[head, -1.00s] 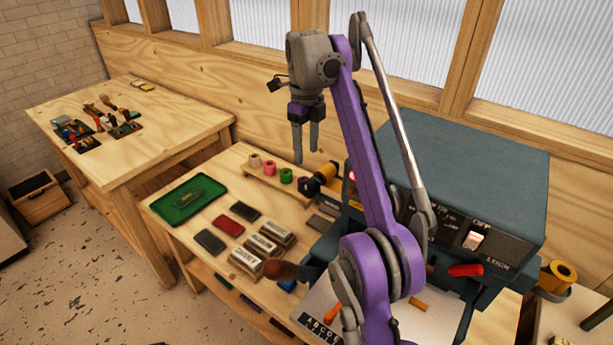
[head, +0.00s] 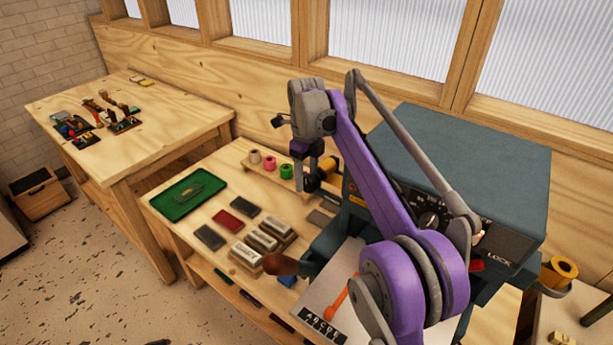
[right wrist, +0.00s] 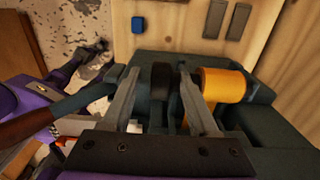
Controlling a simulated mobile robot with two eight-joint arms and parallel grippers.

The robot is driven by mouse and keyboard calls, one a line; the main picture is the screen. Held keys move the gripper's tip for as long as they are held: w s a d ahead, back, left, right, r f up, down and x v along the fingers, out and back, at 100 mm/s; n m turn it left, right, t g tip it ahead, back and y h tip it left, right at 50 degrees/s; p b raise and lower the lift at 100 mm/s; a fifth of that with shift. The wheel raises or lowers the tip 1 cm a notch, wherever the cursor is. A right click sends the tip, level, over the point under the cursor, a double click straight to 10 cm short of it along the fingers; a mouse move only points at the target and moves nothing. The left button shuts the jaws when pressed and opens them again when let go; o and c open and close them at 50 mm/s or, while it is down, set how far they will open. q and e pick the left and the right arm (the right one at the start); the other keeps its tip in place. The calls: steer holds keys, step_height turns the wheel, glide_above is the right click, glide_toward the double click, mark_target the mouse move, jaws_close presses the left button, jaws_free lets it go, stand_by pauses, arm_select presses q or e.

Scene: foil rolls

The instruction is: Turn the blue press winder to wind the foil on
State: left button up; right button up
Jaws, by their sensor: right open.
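The blue-grey press (head: 470,150) stands at the right of the bench. Its winder, a black knob (right wrist: 161,92) beside a gold foil roll (right wrist: 222,85), sits between the fingers of my right gripper (right wrist: 159,70) in the right wrist view. The fingers are open, one on each side of the knob; I cannot tell whether either touches it. In the head view my right gripper (head: 307,183) is at the left side of the press, partly in front of the knob and the gold roll (head: 330,164). My left gripper is not in view.
A wooden rack with small coloured foil rolls (head: 270,163) stands just left of my gripper. A green tray (head: 187,211), dark and red blocks and labelled boxes lie on the bench. A brown-handled lever (head: 282,264) sticks out from the press. Another gold roll (head: 558,272) is at far right.

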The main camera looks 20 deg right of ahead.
jaws_close()
stand_by(0.3)
steer(key=shift+s+d+t+y+b, duration=0.25)
steer(key=shift+t+y+b, duration=0.1)
steer(key=shift+t+y, duration=0.45)
steer(key=shift+s+r+t+y, duration=0.1)
steer(key=shift+t+y, duration=0.4)
steer(key=shift+t, duration=0.4)
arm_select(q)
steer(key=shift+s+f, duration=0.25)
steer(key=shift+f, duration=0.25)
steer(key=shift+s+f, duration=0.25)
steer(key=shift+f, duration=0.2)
arm_select(e)
jaws_free()
